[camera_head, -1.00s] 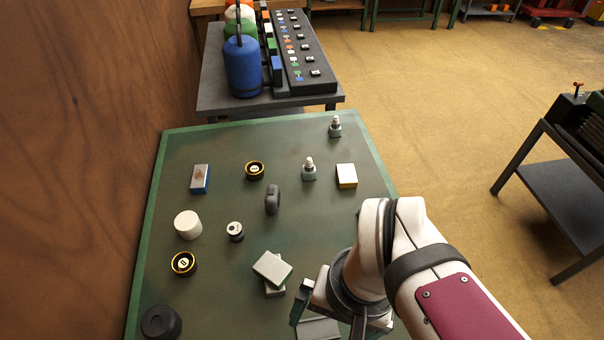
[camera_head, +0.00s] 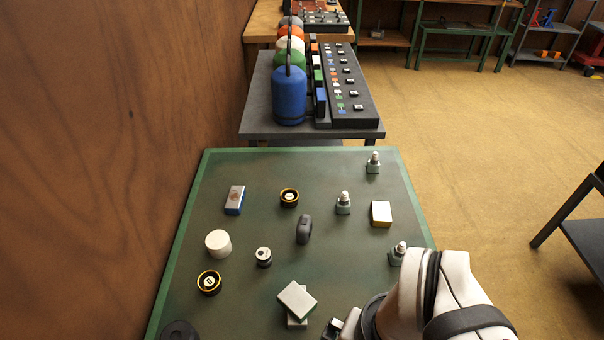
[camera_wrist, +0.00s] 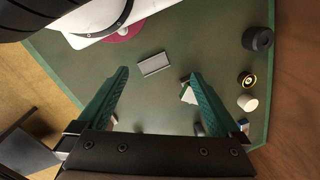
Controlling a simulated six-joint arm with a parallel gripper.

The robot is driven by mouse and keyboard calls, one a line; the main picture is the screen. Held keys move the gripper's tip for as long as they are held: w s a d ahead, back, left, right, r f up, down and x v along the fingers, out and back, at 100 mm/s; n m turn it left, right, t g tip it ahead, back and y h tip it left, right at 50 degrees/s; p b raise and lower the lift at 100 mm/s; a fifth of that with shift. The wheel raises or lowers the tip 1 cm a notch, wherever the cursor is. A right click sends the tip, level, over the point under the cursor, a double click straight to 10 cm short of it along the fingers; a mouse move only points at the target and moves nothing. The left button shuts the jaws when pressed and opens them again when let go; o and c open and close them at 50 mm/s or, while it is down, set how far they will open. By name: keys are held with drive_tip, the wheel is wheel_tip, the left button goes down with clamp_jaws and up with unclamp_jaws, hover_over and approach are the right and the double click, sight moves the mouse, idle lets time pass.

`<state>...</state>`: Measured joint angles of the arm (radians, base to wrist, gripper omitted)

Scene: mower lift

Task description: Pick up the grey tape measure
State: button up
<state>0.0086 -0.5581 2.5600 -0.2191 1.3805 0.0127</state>
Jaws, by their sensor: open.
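A dark grey rounded thing (camera_head: 304,229), which looks like the tape measure, stands on edge near the middle of the green table in the head view. I cannot make it out surely in the wrist view. My gripper (camera_wrist: 159,72) is open and empty, its two green fingers spread wide above the table. In the head view, it is at the bottom edge, mostly cut off, nearer to me than the tape measure and to its right.
Stacked pale blocks (camera_head: 297,299) lie between. A white cylinder (camera_head: 218,244), black-and-gold ring (camera_head: 289,198), blue-sided block (camera_head: 235,200), yellow-sided block (camera_head: 381,214) and metal fitting (camera_head: 343,203) surround the tape measure. A grey plate (camera_wrist: 154,64) lies below my gripper. A wooden wall (camera_head: 120,150) bounds the left.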

drive_tip(key=w+m+g+y, duration=0.1)
drive_tip(key=w+m+y, duration=0.6)
drive_tip(key=w, duration=1.5)
drive_tip(key=w+d+f+m+t+y, duration=0.25)
drive_tip(key=w+d+f+m, duration=0.3)
drive_tip(key=w+f, duration=0.3)
drive_tip(key=m+t+y, duration=0.2)
drive_tip(key=m, duration=0.1)
approach(311, 223)
drive_tip(key=shift+n, duration=0.25)
drive_tip(key=x, duration=1.1)
drive_tip(key=shift+s+a+r, duration=0.25)
drive_tip(key=shift+a+r, duration=0.05)
drive_tip(key=shift+r, duration=0.05)
drive_tip(key=shift+a, duration=0.2)
drive_tip(key=c, duration=1.5)
drive_tip(key=shift+c, duration=0.2)
